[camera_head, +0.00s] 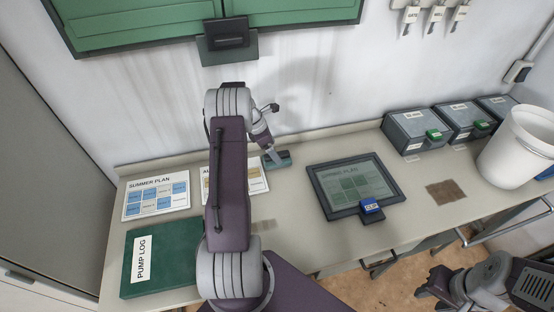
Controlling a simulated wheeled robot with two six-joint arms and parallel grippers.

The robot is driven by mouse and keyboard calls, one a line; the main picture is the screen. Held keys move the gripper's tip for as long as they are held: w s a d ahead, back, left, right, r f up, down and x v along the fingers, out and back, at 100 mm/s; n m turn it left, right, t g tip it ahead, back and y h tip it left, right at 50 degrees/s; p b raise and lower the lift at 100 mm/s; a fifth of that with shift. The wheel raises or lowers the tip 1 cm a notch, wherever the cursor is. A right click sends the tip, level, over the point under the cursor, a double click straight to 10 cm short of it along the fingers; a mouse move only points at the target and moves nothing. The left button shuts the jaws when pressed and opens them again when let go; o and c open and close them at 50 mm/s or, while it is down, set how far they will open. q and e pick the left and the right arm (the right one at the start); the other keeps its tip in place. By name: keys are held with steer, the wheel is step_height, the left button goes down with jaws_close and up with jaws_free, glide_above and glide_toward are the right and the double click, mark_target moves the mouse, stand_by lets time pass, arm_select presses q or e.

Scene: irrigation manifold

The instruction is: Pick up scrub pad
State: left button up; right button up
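A flat brown square with a rough surface (447,191) lies on the bench at the right, in front of the grey boxes; it looks like the scrub pad. My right gripper (428,284) is at the lower right, below the bench's front edge and apart from the pad. Its dark fingers look spread, with nothing visible between them. My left arm reaches up over the bench. Its gripper (272,153) points down at a small grey-green block (281,161) near the wall. I cannot tell whether its fingers are open or shut, or whether they touch the block.
A green pump log (180,265) and summer plan card (157,197) lie left. Bench around the pad is clear.

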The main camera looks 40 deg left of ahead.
arm_select(q)
steer(key=x, duration=0.3)
steer(key=shift+s+d+f, duration=0.1)
steer(key=shift+s+d, duration=0.05)
steer(key=shift+d, duration=0.05)
steer(key=shift+f, duration=0.4)
steer(key=shift+f, duration=0.2)
steer(key=c, duration=1.6)
steer(key=r, duration=0.5)
steer(key=shift+w, duration=0.25)
steer(key=d+r, duration=0.2)
steer(key=d, duration=0.2)
steer(key=w+d+r, duration=0.1)
steer(key=d+r, duration=0.1)
steer(key=d, duration=0.1)
steer(key=d+r, duration=0.2)
steer(key=d, duration=0.2)
steer(key=shift+w+d+r, duration=0.25)
steer(key=shift+w+d, duration=0.05)
steer(key=shift+w, duration=0.05)
